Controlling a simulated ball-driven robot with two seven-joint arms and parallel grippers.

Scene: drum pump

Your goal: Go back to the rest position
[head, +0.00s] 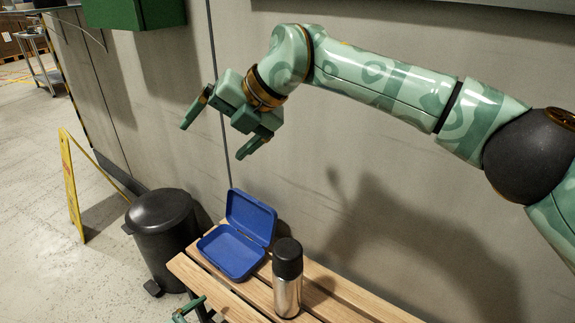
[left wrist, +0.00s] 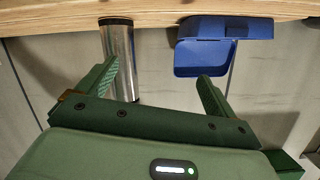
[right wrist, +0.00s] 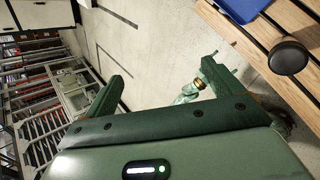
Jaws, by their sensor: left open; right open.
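My right gripper (head: 213,141) is open and empty, raised high in front of the wall, above and left of the bench. Its open fingers also show in the right wrist view (right wrist: 165,70). My left gripper (head: 189,308) shows only partly at the bottom edge of the head view, by the bench's front edge. In the left wrist view its fingers (left wrist: 158,75) are spread with nothing gripped. A steel flask with a black cap (head: 287,278) stands upright on the bench. An open, empty blue box (head: 230,252) sits beside it, lid up.
The slatted wooden bench (head: 345,300) stands along the grey wall. A black pedal bin (head: 162,232) is at its left end. A yellow floor sign (head: 70,185) stands farther left. A green cabinet (head: 135,13) hangs on the wall near my right gripper. The floor at left is mostly clear.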

